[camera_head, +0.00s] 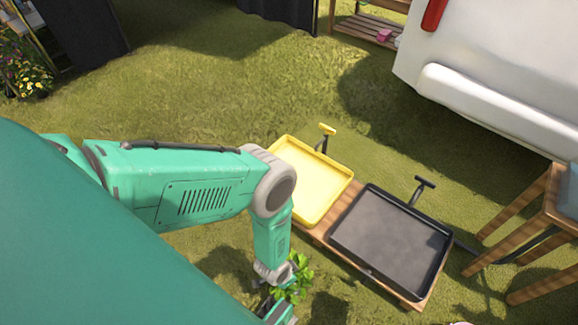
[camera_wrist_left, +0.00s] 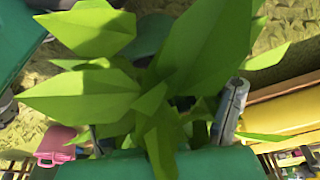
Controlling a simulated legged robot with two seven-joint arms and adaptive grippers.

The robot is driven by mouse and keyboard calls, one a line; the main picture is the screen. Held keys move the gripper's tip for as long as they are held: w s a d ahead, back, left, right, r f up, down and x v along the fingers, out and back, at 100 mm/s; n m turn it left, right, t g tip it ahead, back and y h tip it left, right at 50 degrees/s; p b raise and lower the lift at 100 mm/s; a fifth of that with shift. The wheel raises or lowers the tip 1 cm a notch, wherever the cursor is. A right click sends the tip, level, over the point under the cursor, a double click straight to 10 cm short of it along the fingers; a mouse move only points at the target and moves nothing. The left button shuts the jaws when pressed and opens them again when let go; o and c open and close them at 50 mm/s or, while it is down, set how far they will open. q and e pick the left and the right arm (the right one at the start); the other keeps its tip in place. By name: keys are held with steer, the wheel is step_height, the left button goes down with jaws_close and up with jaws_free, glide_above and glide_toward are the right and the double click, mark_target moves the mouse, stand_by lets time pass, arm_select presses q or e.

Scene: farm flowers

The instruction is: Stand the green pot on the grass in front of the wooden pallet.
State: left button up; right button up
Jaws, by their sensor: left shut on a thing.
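My left gripper (camera_head: 276,292) is low over the grass, left of the front end of the wooden pallet (camera_head: 344,212). Leafy green foliage (camera_head: 297,279) sticks out beside it. In the left wrist view the leaves (camera_wrist_left: 85,95) fill the middle, between the gripper fingers (camera_wrist_left: 165,125), which are shut on the plant's pot. Leaves and gripper hide most of the green pot, so its tilt and any contact with the ground cannot be told. My right gripper is not in view.
A yellow tray (camera_head: 312,185) and a black tray (camera_head: 385,245) lie on the pallet. A wooden stool (camera_head: 540,225) stands at the right, below a white vehicle (camera_head: 490,80). Flowers (camera_head: 22,70) grow at far left. Open grass (camera_head: 210,85) lies beyond my arm.

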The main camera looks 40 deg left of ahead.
arm_select(q)
step_height(320, 180, down, 5)
steer(key=shift+b, duration=1.25)
steer(key=shift+f, duration=0.15)
steer(key=shift+c, duration=0.7)
steer(key=o, duration=1.5)
steer(key=shift+o, duration=0.2)
steer(key=p+v, duration=0.7)
steer(key=v, duration=0.5)
steer(key=s+a+r+n+g, duration=0.1)
steer(key=s+a+r+n, duration=0.1)
steer(key=r, duration=1.2)
steer(key=s+a+r+n+g+y, duration=0.1)
steer(key=s+a+r, duration=0.4)
steer(key=r, duration=1)
steer(key=shift+s+a+r+n, duration=0.2)
steer(key=shift+s+r+n, duration=0.1)
steer(key=shift+s+n, duration=0.3)
